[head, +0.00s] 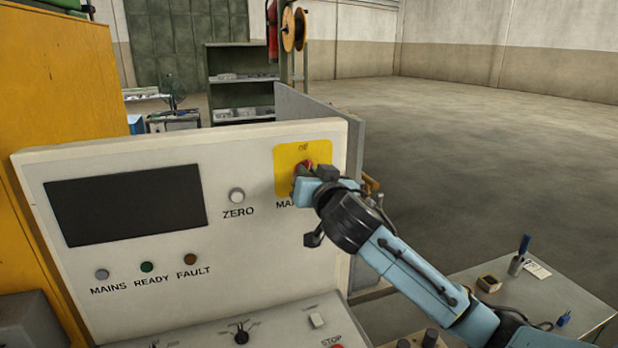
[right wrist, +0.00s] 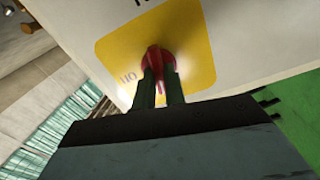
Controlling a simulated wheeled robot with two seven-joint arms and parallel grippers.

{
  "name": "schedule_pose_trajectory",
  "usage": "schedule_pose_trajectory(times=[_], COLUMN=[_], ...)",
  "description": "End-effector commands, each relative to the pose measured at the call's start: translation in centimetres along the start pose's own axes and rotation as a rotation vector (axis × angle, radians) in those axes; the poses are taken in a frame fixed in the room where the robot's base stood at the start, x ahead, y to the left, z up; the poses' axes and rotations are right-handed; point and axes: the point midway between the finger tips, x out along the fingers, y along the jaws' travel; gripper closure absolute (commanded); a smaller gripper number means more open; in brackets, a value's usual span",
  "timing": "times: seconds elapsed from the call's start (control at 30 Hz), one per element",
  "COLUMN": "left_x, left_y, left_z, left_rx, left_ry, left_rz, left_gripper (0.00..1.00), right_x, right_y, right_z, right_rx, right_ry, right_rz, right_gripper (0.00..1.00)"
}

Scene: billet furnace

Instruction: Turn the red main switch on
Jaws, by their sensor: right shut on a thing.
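The red main switch (head: 304,165) sits on a yellow plate (head: 283,157) at the right of the upright control panel. My right gripper (head: 301,176) is at the switch, and its wrist hides much of it in the head view. In the right wrist view the red knob (right wrist: 157,57) stands between the two fingers of my right gripper (right wrist: 160,80), which are shut on it. Part of the plate's lettering shows beside the knob in both views. My left gripper is not in view.
The panel (head: 120,155) has a dark screen (head: 126,205), a ZERO button (head: 237,195) and three unlit-looking lamps. A sloped desk (head: 240,325) with knobs lies below. A table (head: 550,295) with small items stands at the right. Open floor lies behind.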

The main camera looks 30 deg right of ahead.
Motion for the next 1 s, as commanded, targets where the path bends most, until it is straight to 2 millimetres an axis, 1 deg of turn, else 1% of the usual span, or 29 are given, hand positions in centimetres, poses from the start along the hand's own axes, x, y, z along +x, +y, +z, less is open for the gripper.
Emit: schedule_pose_trajectory(times=[0.03,0.17,0.47,0.67,1.0], left_x=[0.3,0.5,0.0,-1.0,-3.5], left_y=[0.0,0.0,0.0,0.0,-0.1], left_z=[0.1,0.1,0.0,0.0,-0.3], left_rx=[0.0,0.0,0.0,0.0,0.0], left_ry=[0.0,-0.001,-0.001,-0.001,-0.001], left_rz=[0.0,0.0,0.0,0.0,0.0], left_gripper=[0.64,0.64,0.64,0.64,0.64], right_x=[0.0,0.0,0.0,0.0,0.0], right_y=[0.0,0.1,0.2,0.3,0.4], right_z=[0.3,0.2,0.1,0.1,0.1], right_rx=[0.048,0.17,0.456,0.646,0.965], right_ry=[-0.002,-0.003,-0.004,-0.004,-0.005], right_rz=[0.0,0.001,0.002,0.003,0.005], right_gripper=[1.0,1.0,1.0,1.0,1.0])
